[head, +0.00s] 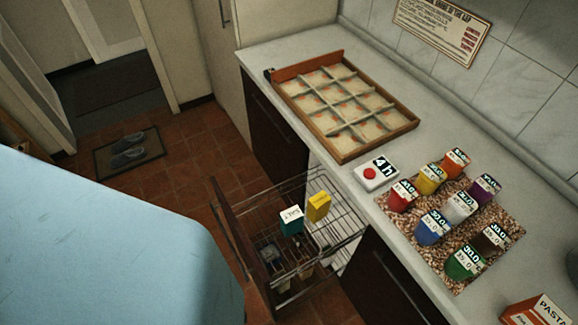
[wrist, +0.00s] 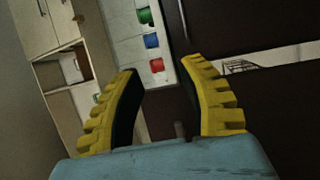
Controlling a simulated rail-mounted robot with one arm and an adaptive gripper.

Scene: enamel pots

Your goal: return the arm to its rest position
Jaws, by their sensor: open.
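My gripper (wrist: 162,80) shows in the wrist view as two yellow ribbed fingers with dark inner pads. They are spread apart with nothing between them. Beyond the fingertips are part of the counter with green, blue and red pots (wrist: 151,40), and dark cabinet fronts. The gripper does not show in the head view. A large pale blue part of my own body fills the lower left there.
An open wire drawer (head: 300,245) juts out from the counter, holding a teal salt box (head: 291,221) and a yellow box (head: 319,207). On the counter (head: 330,45) are a wooden divided tray (head: 345,147), a red-button device (head: 376,173), several coloured pots (head: 459,207) and a pasta box (head: 538,312).

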